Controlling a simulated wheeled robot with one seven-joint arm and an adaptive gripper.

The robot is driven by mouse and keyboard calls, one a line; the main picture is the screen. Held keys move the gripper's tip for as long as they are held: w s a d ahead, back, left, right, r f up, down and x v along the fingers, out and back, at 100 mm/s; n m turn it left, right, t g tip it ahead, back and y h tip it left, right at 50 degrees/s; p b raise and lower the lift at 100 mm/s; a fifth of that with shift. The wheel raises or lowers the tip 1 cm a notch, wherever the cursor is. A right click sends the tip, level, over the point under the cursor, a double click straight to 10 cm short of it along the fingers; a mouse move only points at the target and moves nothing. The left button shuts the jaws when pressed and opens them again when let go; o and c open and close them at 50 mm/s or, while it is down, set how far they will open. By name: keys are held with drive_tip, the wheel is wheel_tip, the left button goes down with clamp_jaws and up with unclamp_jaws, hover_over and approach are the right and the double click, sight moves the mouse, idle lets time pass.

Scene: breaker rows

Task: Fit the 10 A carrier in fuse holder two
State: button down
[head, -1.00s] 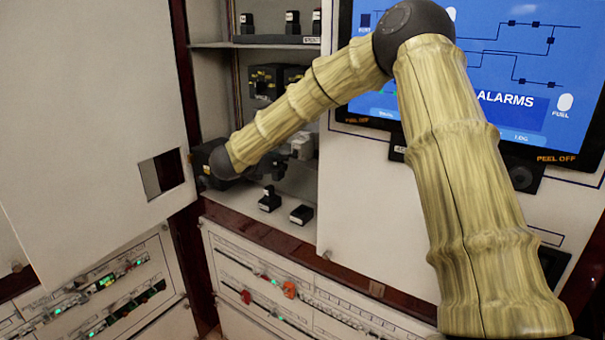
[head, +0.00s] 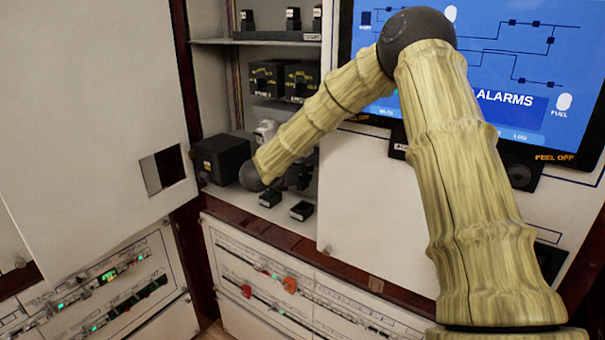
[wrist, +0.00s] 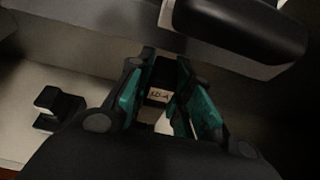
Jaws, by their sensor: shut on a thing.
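My gripper (wrist: 163,78) shows in the wrist view with its teal-padded fingers closed around a small black carrier (wrist: 158,95). The carrier has a pale marking that is too blurred to read surely; it may be 10 A. In the head view, my gripper (head: 298,176) is low in the open cabinet, partly hidden by my arm, and the held carrier cannot be made out. Two loose black carriers with pale tops, one nearer the back (head: 270,198) and one nearer the front (head: 301,210), stand on the bottom shelf. I cannot tell which part is fuse holder two.
A black box (head: 220,158) stands at the left of the bottom shelf. Black units with yellow writing (head: 268,78) are above. A black strip with several small blocks (head: 277,36) is on the top shelf. The cabinet door (head: 95,110) is at left, a screen (head: 500,60) at right.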

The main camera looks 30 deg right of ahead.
sight(299, 189)
drive_tip(key=shift+f+b, duration=0.2)
drive_tip(key=shift+b, duration=0.45)
wheel_tip(299, 189, down, 6)
drive_tip(key=b, duration=0.5)
drive_tip(key=shift+r, duration=0.25)
drive_tip(key=shift+a+b, duration=0.1)
drive_tip(key=shift+b, duration=1.7)
idle(1.2)
drive_tip(key=shift+s+f+b, duration=0.1)
drive_tip(key=shift+f+b, duration=1.85)
drive_tip(key=shift+b, duration=0.15)
drive_tip(key=c, duration=1.2)
unclamp_jaws()
